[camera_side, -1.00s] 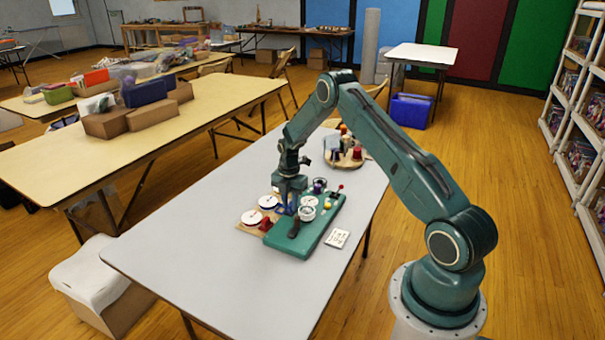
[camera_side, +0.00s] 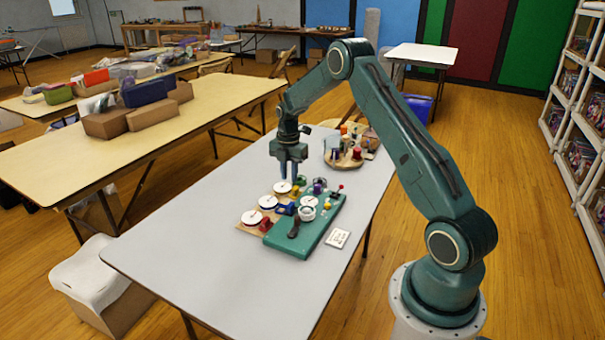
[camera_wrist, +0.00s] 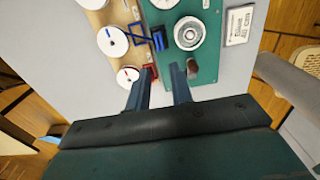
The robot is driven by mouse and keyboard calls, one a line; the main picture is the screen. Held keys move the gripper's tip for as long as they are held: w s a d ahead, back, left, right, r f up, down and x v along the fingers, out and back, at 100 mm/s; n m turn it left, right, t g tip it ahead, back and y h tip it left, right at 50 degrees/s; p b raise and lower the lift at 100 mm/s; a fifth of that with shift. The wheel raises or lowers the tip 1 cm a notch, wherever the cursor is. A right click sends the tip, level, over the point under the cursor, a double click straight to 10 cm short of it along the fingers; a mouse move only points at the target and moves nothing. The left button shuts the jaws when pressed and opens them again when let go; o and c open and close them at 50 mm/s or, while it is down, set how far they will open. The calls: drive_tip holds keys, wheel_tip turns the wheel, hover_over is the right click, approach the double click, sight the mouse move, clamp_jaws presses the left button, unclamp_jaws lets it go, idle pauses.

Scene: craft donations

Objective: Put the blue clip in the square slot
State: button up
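The blue clip (camera_side: 287,209) lies at the left edge of the green board (camera_side: 320,238), beside the wooden strip with white discs. In the wrist view the blue clip (camera_wrist: 158,40) has a dark body at the board's edge and blue loops reaching left over the strip. I cannot make out the square slot, or whether the clip sits in it. My gripper (camera_side: 289,176) is raised above the far end of the boards, clear of the clip. In the wrist view my gripper (camera_wrist: 163,82) has its fingers apart with nothing between them.
A red clip (camera_side: 265,224) sits on the near board edge. A brown knob (camera_side: 294,229) and silver round piece (camera_side: 308,214) stand on the green board. A label card (camera_side: 338,238) lies right. A round wooden tray (camera_side: 344,163) stands behind. The near table is clear.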

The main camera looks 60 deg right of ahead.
drive_tip(key=shift+r, duration=0.65)
drive_tip(key=shift+r, duration=0.1)
drive_tip(key=s+a+r+m+t, duration=0.1)
drive_tip(key=s+a+r+m, duration=0.3)
drive_tip(key=a+r, duration=0.6)
drive_tip(key=s+a+r+m+t, duration=0.1)
drive_tip(key=s+a+r+m, duration=0.3)
drive_tip(key=a+r, duration=0.5)
drive_tip(key=s+a+r+m+t, duration=0.1)
drive_tip(key=s+a+m, duration=0.4)
drive_tip(key=s, duration=0.5)
drive_tip(key=s+a+r+m+t, duration=0.2)
drive_tip(key=s+a+r+m, duration=0.2)
drive_tip(key=s, duration=0.7)
drive_tip(key=shift+s+a+m+t, duration=0.3)
drive_tip(key=shift+a+m, duration=0.15)
drive_tip(key=shift+m, duration=0.05)
